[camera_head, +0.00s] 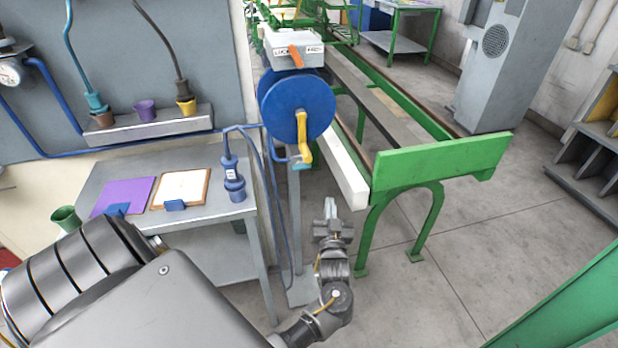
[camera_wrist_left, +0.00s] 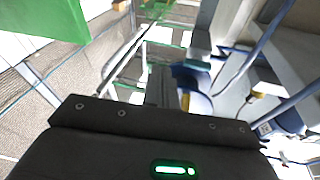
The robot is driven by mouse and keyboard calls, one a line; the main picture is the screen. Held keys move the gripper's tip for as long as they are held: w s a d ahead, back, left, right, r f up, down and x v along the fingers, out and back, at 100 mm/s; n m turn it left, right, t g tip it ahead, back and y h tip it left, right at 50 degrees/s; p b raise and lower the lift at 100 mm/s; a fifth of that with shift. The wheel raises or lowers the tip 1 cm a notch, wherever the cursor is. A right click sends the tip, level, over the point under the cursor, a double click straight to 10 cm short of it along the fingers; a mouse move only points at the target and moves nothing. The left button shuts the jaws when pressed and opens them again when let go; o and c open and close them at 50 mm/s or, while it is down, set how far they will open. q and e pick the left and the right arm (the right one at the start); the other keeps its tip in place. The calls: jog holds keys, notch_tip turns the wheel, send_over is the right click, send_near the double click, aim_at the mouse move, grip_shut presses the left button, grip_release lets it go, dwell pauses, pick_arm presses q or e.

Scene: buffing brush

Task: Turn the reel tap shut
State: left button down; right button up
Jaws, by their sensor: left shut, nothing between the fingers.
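The blue hose reel (camera_head: 285,100) stands on a grey post beside the table, with a yellow crank (camera_head: 303,138) on its near face. Below the crank is a small teal part (camera_head: 300,164) that looks like the tap; its turned position is too small to tell. My left gripper (camera_head: 330,207) is shut and empty, pointing up, below and right of the teal part and apart from it. In the left wrist view, part of the blue reel (camera_wrist_left: 194,78) shows beyond the gripper, partly hidden. My right gripper is not in view.
A grey table (camera_head: 225,208) with a purple board (camera_head: 122,196) and a blue nozzle (camera_head: 232,172) stands left of the reel. A white box (camera_head: 288,36) with an orange lever (camera_head: 296,56) sits above it. A green-framed bench (camera_head: 440,165) stands right.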

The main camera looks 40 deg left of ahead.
pick_arm(q)
notch_tip(320, 180, up, 8)
jog(key=s+a+n+g+y, duration=0.3)
jog(key=n+y, duration=0.1)
jog(key=n, duration=0.1)
notch_tip(320, 180, up, 3)
jog(key=p, duration=0.2)
send_over(309, 168)
jog(key=s+d, duration=0.2)
jog(key=shift+m+t, duration=0.3)
jog(key=shift+w+a+f, duration=0.1)
jog(key=shift+a+f, duration=0.05)
jog(key=shift+f, duration=0.55)
jog(key=shift+w+a+f, duration=0.1)
jog(key=shift+a+f, duration=0.05)
jog(key=shift+f, duration=0.6)
jog(key=shift+w+a+f, duration=0.1)
jog(key=shift+a+f, duration=0.05)
jog(key=shift+f, duration=0.55)
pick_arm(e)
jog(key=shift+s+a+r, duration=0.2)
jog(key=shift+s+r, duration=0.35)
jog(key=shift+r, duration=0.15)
pick_arm(q)
jog(key=shift+m+p, duration=0.4)
jog(key=shift+m, duration=0.1)
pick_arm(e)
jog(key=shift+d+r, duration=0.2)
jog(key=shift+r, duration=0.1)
